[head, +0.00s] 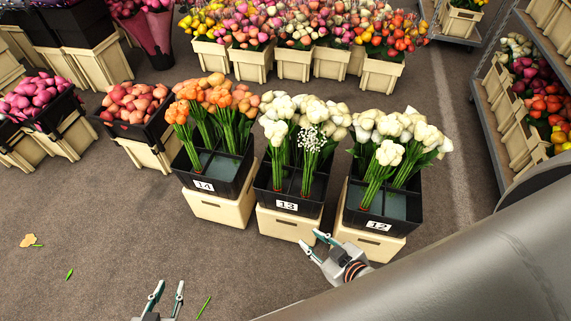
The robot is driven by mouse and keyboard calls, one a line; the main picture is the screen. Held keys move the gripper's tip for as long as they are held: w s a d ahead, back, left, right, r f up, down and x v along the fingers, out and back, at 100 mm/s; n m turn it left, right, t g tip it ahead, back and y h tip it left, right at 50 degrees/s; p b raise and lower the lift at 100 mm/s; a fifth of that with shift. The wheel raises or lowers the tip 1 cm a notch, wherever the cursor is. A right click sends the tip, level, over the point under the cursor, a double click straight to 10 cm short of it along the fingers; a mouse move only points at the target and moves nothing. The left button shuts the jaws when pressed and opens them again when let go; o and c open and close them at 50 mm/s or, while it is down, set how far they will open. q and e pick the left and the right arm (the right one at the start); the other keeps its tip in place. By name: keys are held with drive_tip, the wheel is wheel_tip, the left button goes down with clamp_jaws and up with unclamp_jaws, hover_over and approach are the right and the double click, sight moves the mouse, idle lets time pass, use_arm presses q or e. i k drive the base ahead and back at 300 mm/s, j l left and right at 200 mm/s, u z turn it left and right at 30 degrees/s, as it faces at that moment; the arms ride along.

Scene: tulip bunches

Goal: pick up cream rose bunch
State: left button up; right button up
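Cream-white bunches with green stems stand in two black bins. One cream bunch (391,152) leans at the front of the bin labelled 12 (374,227), with more cream heads behind it. Other cream bunches (277,130) stand in the bin labelled 13 (289,208), next to a sprig of tiny white flowers (312,139). I cannot tell for sure which are roses. My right gripper (312,241) is open and empty, in front of bins 13 and 12, near their crates' lower front. My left gripper (170,287) is open and empty at the bottom edge, away from the bins.
A bin labelled 14 (204,186) holds orange bunches (215,93). Pink bunches (40,97) stand in bins at left. A row of mixed flower crates (293,65) stands behind. A shelf rack (487,105) is at right. The floor at left front is mostly clear, with scattered leaves (69,273).

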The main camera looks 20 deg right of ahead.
sight(276, 131)
drive_tip(key=l, duration=0.8)
drive_tip(key=k+l, duration=0.1)
drive_tip(key=l, duration=0.7)
drive_tip(key=l+u, duration=0.1)
drive_tip(key=l, duration=0.75)
drive_tip(key=k, duration=0.1)
